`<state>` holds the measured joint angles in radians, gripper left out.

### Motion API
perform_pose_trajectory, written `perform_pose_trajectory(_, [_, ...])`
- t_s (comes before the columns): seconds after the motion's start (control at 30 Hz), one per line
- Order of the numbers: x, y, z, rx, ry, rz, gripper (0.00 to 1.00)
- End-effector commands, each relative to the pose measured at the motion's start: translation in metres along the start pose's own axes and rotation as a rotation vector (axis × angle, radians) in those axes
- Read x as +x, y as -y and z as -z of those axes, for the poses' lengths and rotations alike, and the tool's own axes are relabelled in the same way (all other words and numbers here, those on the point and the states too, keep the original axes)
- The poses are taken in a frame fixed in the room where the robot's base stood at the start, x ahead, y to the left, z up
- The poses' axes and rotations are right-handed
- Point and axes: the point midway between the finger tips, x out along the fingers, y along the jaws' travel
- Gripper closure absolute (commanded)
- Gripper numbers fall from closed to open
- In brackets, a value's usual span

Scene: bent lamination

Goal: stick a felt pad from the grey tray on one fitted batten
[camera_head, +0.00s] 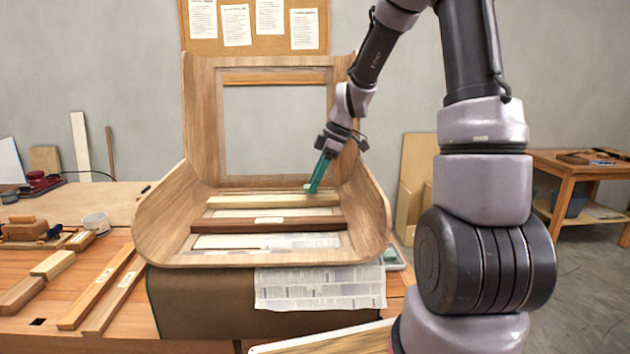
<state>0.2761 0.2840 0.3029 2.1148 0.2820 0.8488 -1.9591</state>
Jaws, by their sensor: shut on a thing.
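A pale batten (245,202) and a darker brown batten (215,224) lie across the inside of the bent wooden shell (165,225). My gripper (311,186) points down over the right part of the pale batten, its teal fingers shut on a small green felt pad (307,189). The pad is at the batten's back edge; I cannot tell whether it touches. The grey tray (402,266) shows partly at the shell's right, with green (390,255) in it; the shell hides the rest.
Newspaper (320,288) hangs over the brown-covered support (205,300) under the shell. Loose wood strips (100,290), blocks and a white tub (97,223) lie on the left bench. The shell's side walls rise on both sides of my gripper.

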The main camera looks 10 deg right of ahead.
Motion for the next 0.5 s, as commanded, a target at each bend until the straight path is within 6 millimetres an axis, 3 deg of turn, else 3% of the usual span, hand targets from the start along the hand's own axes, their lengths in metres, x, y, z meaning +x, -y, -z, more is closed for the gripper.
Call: perform_pose_trajectory(0.5, [0.0043, -0.0012, -0.0027, 0.000, 0.000, -0.001, 0.88])
